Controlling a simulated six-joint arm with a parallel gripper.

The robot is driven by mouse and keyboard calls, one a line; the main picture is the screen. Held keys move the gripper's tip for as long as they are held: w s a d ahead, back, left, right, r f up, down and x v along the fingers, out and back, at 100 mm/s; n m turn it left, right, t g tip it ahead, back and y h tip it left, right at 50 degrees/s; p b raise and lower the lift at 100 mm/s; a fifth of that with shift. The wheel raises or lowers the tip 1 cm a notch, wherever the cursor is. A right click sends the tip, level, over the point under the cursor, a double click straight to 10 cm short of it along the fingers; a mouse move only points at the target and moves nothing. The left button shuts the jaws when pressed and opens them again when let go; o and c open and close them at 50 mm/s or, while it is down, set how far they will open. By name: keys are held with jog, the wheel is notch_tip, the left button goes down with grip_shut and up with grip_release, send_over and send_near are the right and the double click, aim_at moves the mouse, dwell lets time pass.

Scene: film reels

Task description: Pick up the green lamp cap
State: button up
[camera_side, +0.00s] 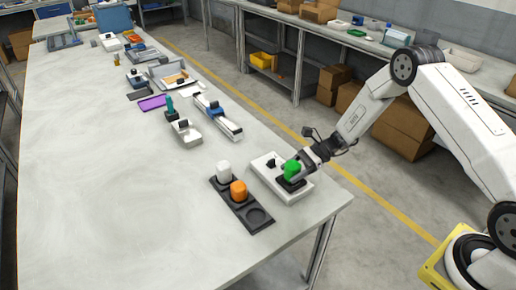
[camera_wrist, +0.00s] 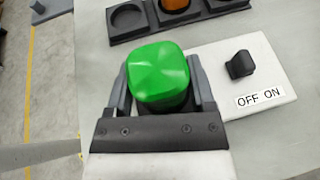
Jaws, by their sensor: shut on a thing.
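The green lamp cap (camera_wrist: 158,72) is a rounded green block between the two fingers of my gripper (camera_wrist: 162,92) in the wrist view. My gripper is shut on it. In the side view the green cap (camera_side: 292,168) shows at the tip of my gripper (camera_side: 297,172), over the right part of a white switch box (camera_side: 284,190). A dark base is visible under the cap. I cannot tell whether the cap still touches that base.
A black tray (camera_side: 256,229) with round recesses stands beside the box, holding a white cap (camera_side: 224,172) and an orange cap (camera_side: 238,191); its nearest recess is empty. A black knob (camera_wrist: 239,64) sits by an OFF ON label. The table's left side is clear.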

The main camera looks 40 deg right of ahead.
jog(key=shift+r, duration=0.45)
jog(key=s+r, duration=1.1)
jog(key=s, duration=0.3)
jog(key=shift+d, duration=0.25)
jog(key=shift+r, duration=0.1)
